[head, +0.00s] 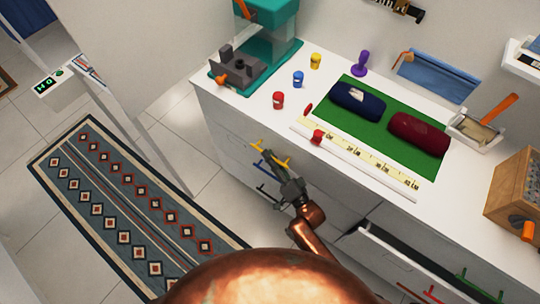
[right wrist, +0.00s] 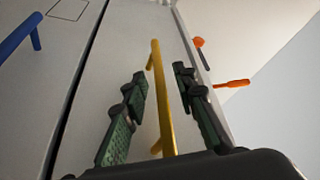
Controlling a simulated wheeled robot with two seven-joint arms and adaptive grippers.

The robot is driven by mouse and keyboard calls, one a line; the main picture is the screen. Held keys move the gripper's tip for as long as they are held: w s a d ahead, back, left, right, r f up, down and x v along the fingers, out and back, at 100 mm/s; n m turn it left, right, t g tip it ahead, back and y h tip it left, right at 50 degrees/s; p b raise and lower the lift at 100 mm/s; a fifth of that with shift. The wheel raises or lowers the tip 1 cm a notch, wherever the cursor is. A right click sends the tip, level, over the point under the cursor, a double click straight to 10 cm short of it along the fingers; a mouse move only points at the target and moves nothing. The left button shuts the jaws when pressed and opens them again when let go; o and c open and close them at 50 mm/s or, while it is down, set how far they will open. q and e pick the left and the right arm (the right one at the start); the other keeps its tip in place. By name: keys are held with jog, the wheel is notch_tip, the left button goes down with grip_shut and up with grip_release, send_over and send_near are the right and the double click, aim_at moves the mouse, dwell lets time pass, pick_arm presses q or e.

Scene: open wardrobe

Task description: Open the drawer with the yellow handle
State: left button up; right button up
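The yellow handle (right wrist: 163,100) is a straight bar on a pale drawer front. It runs lengthwise between the two fingers of my right gripper (right wrist: 160,103), which are open with a gap on both sides of it. In the head view the yellow handle (head: 257,145) is on the upper left of the white cabinet front (head: 232,138), and my right gripper (head: 276,167) is right at it, partly covering it. The drawer looks closed. My left gripper is not in view.
A blue handle (right wrist: 20,37) is on the neighbouring drawer front. At the lower right, a drawer stands partly open (head: 400,262), near red and green handles (head: 478,284). The countertop holds a green mat (head: 375,135), several small jars and a teal machine (head: 270,40). A patterned rug (head: 130,205) lies left.

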jog(key=shift+w+a, duration=0.1)
jog(key=shift+w, duration=0.05)
jog(key=shift+r, duration=0.1)
jog(key=shift+c, duration=0.2)
grip_shut()
dwell(0.4)
